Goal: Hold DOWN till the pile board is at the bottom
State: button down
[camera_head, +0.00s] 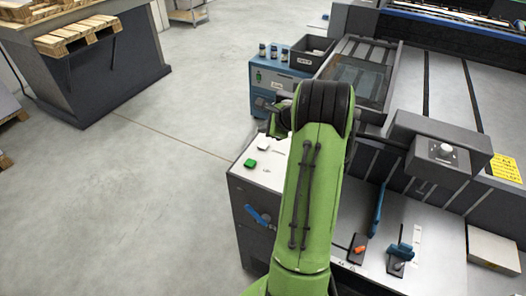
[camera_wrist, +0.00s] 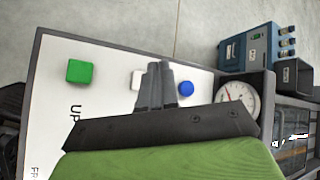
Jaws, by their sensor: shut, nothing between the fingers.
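A white control panel (camera_wrist: 105,75) carries a green button (camera_wrist: 80,71), a white button (camera_wrist: 137,80) and a blue button (camera_wrist: 186,88) in a row in the wrist view. The rotated word "UP" shows below the green button; no DOWN label shows, and my gripper hides part of the panel. My gripper (camera_wrist: 157,68) is shut and empty, its fingertips in front of the panel between the white and blue buttons. I cannot tell whether they touch it. In the head view, the green button (camera_head: 250,163) shows left of my arm. I cannot make out the pile board.
A round gauge (camera_wrist: 237,98) sits beside the panel. A blue box with bottles on top (camera_head: 275,78) and a dark bin (camera_head: 310,55) stand behind it. A blue handle (camera_head: 258,214) is on the cabinet front. The floor at left is clear up to a pallet stand (camera_head: 100,70).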

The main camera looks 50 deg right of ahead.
aim_at(265, 146)
jog(key=shift+f+b, duration=0.85)
jog(key=shift+f, duration=1.1)
jog(key=shift+f, duration=0.15)
jog(key=shift+f, duration=0.25)
jog(key=shift+f, duration=0.45)
dwell(2.4)
jog(key=shift+r, duration=0.1)
dwell(0.5)
jog(key=shift+r+p, duration=0.65)
jog(key=shift+r, duration=0.15)
notch_tip(265, 146, up, 5)
jog(key=p, duration=0.5)
jog(key=shift+r, duration=0.15)
